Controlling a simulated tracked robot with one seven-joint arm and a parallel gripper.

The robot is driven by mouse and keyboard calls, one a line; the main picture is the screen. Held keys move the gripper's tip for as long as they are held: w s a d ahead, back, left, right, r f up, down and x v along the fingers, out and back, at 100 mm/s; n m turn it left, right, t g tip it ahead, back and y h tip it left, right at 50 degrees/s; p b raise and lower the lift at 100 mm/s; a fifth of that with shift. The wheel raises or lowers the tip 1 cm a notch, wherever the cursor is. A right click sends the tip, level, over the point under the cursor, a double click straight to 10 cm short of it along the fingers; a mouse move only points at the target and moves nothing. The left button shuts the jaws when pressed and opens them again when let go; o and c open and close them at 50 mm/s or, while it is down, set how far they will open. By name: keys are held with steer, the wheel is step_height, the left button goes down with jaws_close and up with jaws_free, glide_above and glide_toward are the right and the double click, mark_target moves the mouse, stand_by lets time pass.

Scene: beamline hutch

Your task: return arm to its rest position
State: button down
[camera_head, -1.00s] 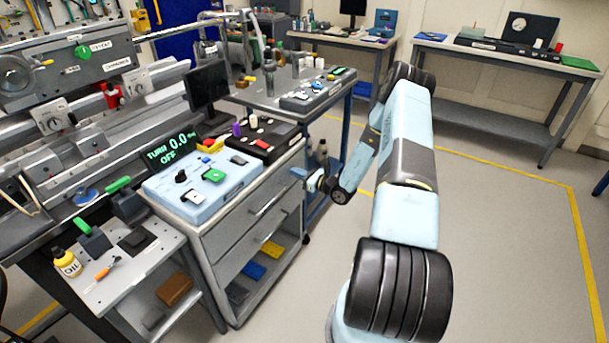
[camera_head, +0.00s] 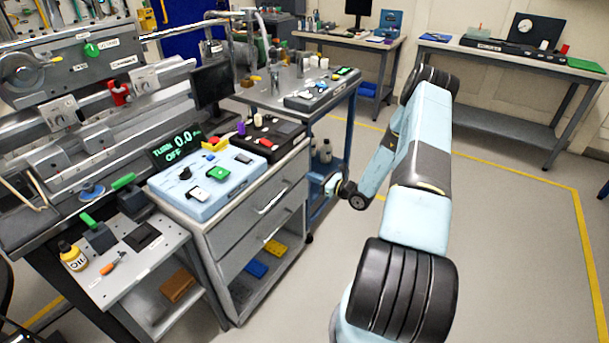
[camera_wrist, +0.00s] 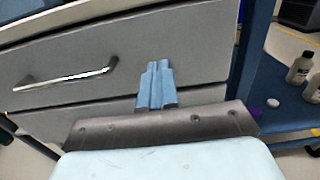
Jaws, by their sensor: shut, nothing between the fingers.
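My arm reaches forward through the right half of the head view. My gripper (camera_head: 331,186) is at the end of the folded forearm, by the right side of the grey drawer cabinet (camera_head: 262,229). In the wrist view my gripper (camera_wrist: 158,68) shows two blue fingers pressed together with nothing between them. They point toward the grey drawer fronts (camera_wrist: 200,50). No contact with the cabinet is visible, but the exact gap cannot be told.
A light-blue control box (camera_head: 212,193) stands on the cabinet. A blue-framed cart (camera_head: 330,125) with bottles (camera_wrist: 299,69) on its lower shelf is close beyond the gripper. A side table (camera_head: 140,265) is front left. Open floor (camera_head: 510,240) lies right.

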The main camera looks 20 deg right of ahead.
steer(key=v, duration=0.8)
steer(key=s+a+r+n+g, duration=0.35)
steer(key=a+r+n, duration=0.25)
steer(key=r, duration=0.4)
steer(key=s+a+r+n+g, duration=0.3)
steer(key=a+r+n+g, duration=0.2)
steer(key=r, duration=0.4)
steer(key=s+a+r+n+g, duration=0.3)
steer(key=a+r+n+g, duration=0.25)
steer(key=r, duration=0.45)
steer(key=s+r+n+t+h, duration=0.2)
steer(key=s+r+n+h, duration=0.3)
steer(key=s+r, duration=0.4)
steer(key=s+a+r+n+t+h, duration=0.1)
steer(key=s+r+n+t+h, duration=0.2)
steer(key=s+r, duration=0.7)
steer(key=s+n+h, duration=0.2)
steer(key=s+n, duration=0.2)
steer(key=s, duration=0.1)
steer(key=shift+a+h, duration=0.25)
steer(key=shift+h, duration=0.05)
